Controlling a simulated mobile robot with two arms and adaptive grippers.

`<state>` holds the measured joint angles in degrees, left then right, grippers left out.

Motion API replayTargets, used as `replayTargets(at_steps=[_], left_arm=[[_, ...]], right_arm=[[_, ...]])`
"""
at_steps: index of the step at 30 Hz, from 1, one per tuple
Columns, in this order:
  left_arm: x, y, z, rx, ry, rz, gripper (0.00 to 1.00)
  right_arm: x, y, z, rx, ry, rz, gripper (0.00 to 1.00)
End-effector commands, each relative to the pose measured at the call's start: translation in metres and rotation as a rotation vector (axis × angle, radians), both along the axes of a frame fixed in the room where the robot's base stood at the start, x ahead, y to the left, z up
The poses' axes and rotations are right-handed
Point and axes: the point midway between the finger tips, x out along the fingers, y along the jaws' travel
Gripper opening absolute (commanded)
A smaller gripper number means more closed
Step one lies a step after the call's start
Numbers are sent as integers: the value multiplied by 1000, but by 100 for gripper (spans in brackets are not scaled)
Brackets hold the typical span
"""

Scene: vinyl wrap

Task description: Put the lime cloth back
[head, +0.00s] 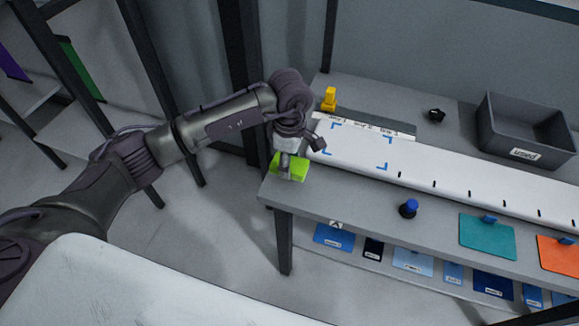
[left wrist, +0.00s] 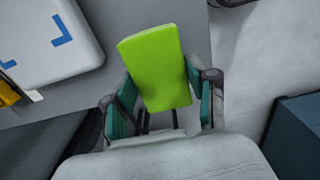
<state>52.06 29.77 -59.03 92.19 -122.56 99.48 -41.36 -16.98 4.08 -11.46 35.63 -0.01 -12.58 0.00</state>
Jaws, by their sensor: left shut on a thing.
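The lime cloth (head: 291,164) is at the left end of the grey workbench in the head view, under my left gripper (head: 287,172). In the left wrist view it is a flat lime rectangle (left wrist: 158,68) between the two fingers of my left gripper (left wrist: 163,100). The gripper is shut on it. I cannot tell whether the cloth touches the bench top. My right gripper is in neither view.
On the bench (head: 338,205) are a long white panel (head: 450,185) with blue corner marks, a yellow item (head: 329,99), a dark blue-topped knob (head: 408,208), teal (head: 487,238) and orange (head: 560,252) cloths and a "used" bin (head: 524,154). Labelled blue sheets (head: 412,261) lie on the shelf below.

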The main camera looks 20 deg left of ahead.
Motion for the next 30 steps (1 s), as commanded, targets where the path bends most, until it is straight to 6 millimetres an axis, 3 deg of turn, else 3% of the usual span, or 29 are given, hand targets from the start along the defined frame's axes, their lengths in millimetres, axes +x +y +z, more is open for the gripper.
replayTargets(at_steps=[12, 21, 22, 26, 30], left_arm=[[1, 1, -41, -1, 0, 0, 29], [1, 1, -45, 0, -1, 0, 29], [1, 1, -43, 0, -1, 0, 62], [1, 1, -43, 0, -1, 0, 82], [1, 1, -43, 0, -1, 0, 82]], right_arm=[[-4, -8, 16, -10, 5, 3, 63], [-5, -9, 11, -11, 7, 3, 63], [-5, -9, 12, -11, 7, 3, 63], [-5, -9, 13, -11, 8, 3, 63], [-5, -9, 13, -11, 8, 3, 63]])
